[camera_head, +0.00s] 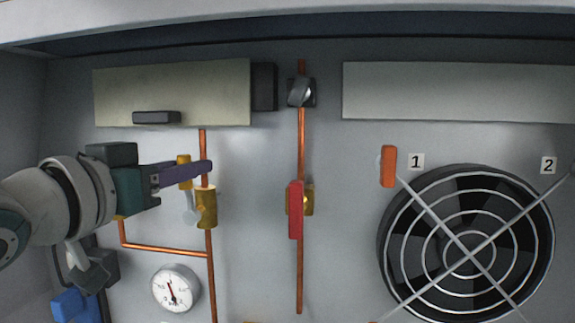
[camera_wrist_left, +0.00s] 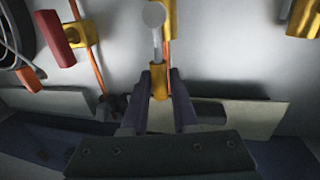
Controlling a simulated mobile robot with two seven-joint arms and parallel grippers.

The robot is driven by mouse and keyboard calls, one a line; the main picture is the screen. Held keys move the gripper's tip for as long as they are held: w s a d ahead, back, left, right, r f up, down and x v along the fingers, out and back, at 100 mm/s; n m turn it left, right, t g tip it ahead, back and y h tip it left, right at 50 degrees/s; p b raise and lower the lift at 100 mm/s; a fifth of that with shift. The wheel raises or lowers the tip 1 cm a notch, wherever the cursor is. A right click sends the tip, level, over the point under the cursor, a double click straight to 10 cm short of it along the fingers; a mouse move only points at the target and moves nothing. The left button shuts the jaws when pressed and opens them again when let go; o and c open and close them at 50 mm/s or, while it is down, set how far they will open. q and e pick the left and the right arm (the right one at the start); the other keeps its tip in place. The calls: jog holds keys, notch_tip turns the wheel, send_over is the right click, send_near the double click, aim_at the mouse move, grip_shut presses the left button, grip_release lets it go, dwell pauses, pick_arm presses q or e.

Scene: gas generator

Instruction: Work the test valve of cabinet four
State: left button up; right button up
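The test valve is a brass body (camera_head: 206,208) on the left copper pipe, with a grey lever (camera_head: 190,207) ending in a yellow grip (camera_head: 184,185). The lever points up. My left gripper (camera_head: 190,170) reaches in from the left with its purple fingers at the yellow grip. In the left wrist view the lever (camera_wrist_left: 157,45) runs down to the yellow grip (camera_wrist_left: 158,85), which fills the space between the fingers (camera_wrist_left: 161,90). The fingers look shut on it. My right gripper is not in view.
A red-handled valve (camera_head: 295,210) sits on the middle copper pipe, below a black knob (camera_head: 301,92). A pressure gauge (camera_head: 175,289) is below the gripper. An orange handle (camera_head: 388,166) by label 1 and a fan (camera_head: 467,255) are at right.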

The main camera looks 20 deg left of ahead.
pick_arm(q)
grip_shut()
dwell(1.0)
